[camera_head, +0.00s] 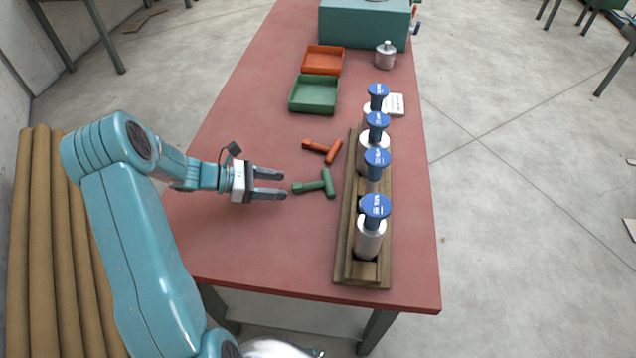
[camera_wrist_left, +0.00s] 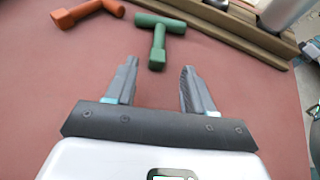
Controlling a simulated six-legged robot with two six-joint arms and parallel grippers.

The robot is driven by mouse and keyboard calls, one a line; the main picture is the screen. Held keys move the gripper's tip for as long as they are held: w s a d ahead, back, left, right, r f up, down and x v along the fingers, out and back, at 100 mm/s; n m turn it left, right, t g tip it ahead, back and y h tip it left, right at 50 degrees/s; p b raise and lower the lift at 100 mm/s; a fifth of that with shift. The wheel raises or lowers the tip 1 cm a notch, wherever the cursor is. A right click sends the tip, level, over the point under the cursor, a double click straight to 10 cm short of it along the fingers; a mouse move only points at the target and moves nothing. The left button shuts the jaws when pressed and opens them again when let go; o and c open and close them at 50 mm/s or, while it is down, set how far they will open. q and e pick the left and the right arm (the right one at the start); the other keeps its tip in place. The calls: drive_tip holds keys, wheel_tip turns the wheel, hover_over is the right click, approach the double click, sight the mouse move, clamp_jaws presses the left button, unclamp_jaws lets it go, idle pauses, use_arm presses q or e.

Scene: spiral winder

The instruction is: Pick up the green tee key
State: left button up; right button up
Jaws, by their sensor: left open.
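The green tee key (camera_head: 314,186) lies on the red tabletop, its shaft pointing left toward my left gripper and its crossbar on the right. My left gripper (camera_head: 284,184) is open and empty, with its fingertips just short of the shaft end. In the left wrist view the green tee key (camera_wrist_left: 158,38) lies ahead of the gap between the fingers (camera_wrist_left: 158,72), apart from them, with the shaft pointing at the gap. An orange tee key (camera_head: 323,150) lies just behind the green one; it also shows in the left wrist view (camera_wrist_left: 88,12). My right gripper is not seen.
A wooden rack (camera_head: 343,232) holding several metal cylinders with blue knobs stands close right of the keys. A green tray (camera_head: 315,108) and an orange tray (camera_head: 341,68) lie farther back. A teal box (camera_head: 364,28) stands at the far end. The table's front left is clear.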

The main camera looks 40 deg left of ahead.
sight(298, 185)
use_arm(q)
drive_tip(key=x, duration=0.4)
drive_tip(key=shift+a+r+p, duration=0.1)
drive_tip(key=shift+r+p, duration=0.05)
drive_tip(key=shift+p, duration=0.2)
drive_tip(key=shift+w, duration=0.25)
clamp_jaws()
